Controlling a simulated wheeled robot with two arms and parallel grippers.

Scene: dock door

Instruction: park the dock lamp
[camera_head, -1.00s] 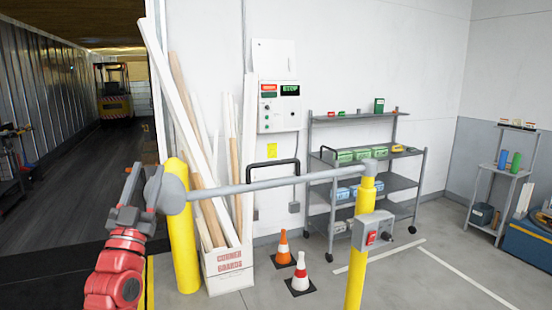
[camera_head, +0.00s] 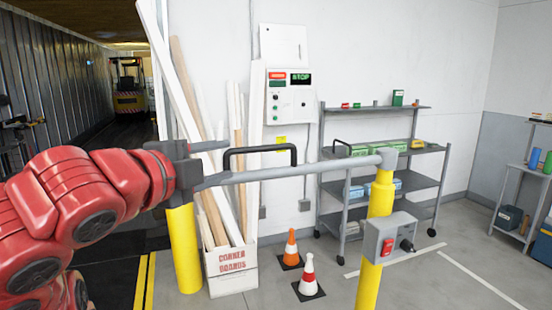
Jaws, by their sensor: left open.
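The dock lamp's grey arm (camera_head: 300,169) reaches left, nearly level, from the top of a yellow post (camera_head: 378,210). A grey box (camera_head: 388,238) with a red switch and a black knob is fixed to this post. My left gripper (camera_head: 214,163) is at the left end of the lamp arm, its fingers open and pointing right. The lower finger overlaps the arm's end in the picture; I cannot tell whether they touch. The lamp head is hidden behind my gripper and wrist. My right gripper is not in view.
A second yellow post (camera_head: 184,250) stands below my gripper, beside a corner-board box (camera_head: 231,268) with long boards. Two traffic cones (camera_head: 307,273) stand on the floor. A shelf cart (camera_head: 425,186) and a control panel (camera_head: 287,98) are behind. The trailer opening is left.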

